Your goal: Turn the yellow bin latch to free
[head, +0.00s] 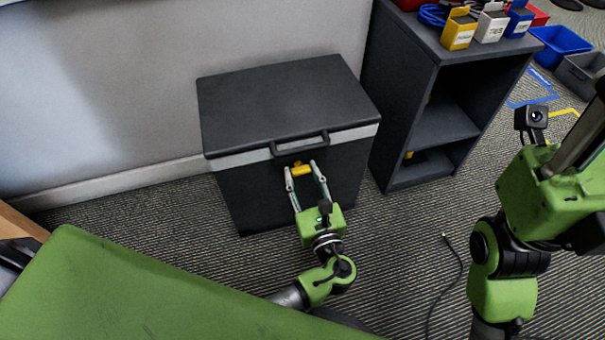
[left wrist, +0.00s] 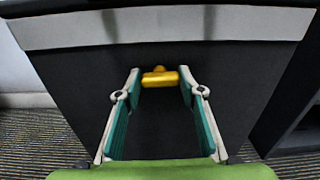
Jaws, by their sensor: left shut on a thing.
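The yellow bin latch (head: 303,169) is on the front of a dark grey lidded bin (head: 290,95), just below the lid's handle. It lies sideways, and it also shows in the left wrist view (left wrist: 160,76). My left gripper (head: 306,173) reaches the bin's front with its two fingertips on either side of the latch, shut on it. The fingers stand apart by the latch's width in the left wrist view (left wrist: 160,82). My right arm is at the right edge of the head view; its fingers cannot be made out clearly.
A dark shelf unit (head: 440,125) stands right of the bin, with yellow, white and blue boxes (head: 490,25) on top. Blue and grey open bins (head: 562,42) are at the far right. A dark cable (head: 458,265) lies on the carpet. The carpet before the shelf is mostly free.

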